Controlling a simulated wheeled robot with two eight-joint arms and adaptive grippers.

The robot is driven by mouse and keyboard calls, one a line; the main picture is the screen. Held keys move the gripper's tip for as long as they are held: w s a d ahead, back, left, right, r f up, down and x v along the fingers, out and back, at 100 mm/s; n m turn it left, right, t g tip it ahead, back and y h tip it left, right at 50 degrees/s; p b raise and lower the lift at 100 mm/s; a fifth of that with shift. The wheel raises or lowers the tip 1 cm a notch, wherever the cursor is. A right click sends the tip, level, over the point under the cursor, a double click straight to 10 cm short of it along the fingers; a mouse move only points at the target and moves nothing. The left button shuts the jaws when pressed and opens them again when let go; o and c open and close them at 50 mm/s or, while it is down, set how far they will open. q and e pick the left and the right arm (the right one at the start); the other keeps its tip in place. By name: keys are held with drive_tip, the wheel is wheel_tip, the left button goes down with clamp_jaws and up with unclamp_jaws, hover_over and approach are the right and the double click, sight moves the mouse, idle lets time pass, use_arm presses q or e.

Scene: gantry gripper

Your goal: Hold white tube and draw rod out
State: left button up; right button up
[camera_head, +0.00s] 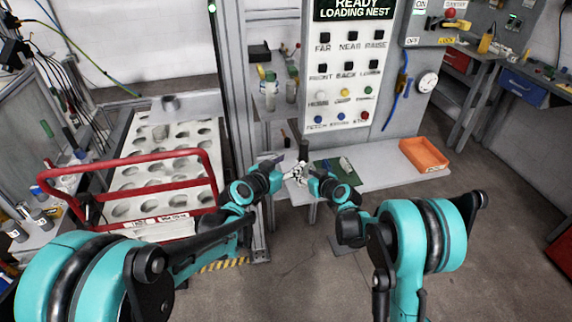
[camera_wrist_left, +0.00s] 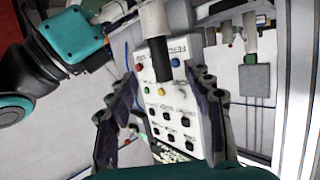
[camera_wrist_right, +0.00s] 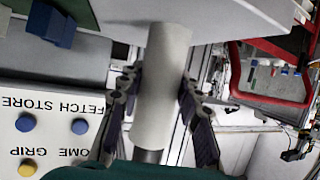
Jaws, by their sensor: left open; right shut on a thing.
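The white tube (camera_wrist_right: 163,80) stands roughly upright between the fingers of my right gripper (camera_wrist_right: 158,88), which is shut on it. It is small and partly covered in the head view. A dark rod shows at the tube's end (camera_wrist_right: 148,156); in the head view the dark rod (camera_head: 303,149) sticks up above the grippers. My left gripper (camera_wrist_left: 165,88) is open, with its fingers apart on both sides of the dark rod (camera_wrist_left: 157,45). No finger visibly touches the rod. In the head view my left gripper (camera_head: 281,167) is just left of my right gripper (camera_head: 308,178).
A grey bench (camera_head: 377,172) lies under the grippers, with a green mat (camera_head: 340,170) and an orange tray (camera_head: 424,154). A button panel (camera_head: 345,75) stands behind. A rack with round holes (camera_head: 150,165) and a red rail (camera_head: 140,158) are at left.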

sight(304, 141)
use_arm(q)
drive_tip(key=x, duration=1)
drive_tip(key=shift+w+d+f, duration=0.1)
drive_tip(key=shift+w, duration=0.15)
clamp_jaws()
drive_tip(key=shift+r, duration=1.55)
drive_tip(key=shift+r, duration=1.5)
drive_tip(key=shift+r, duration=0.1)
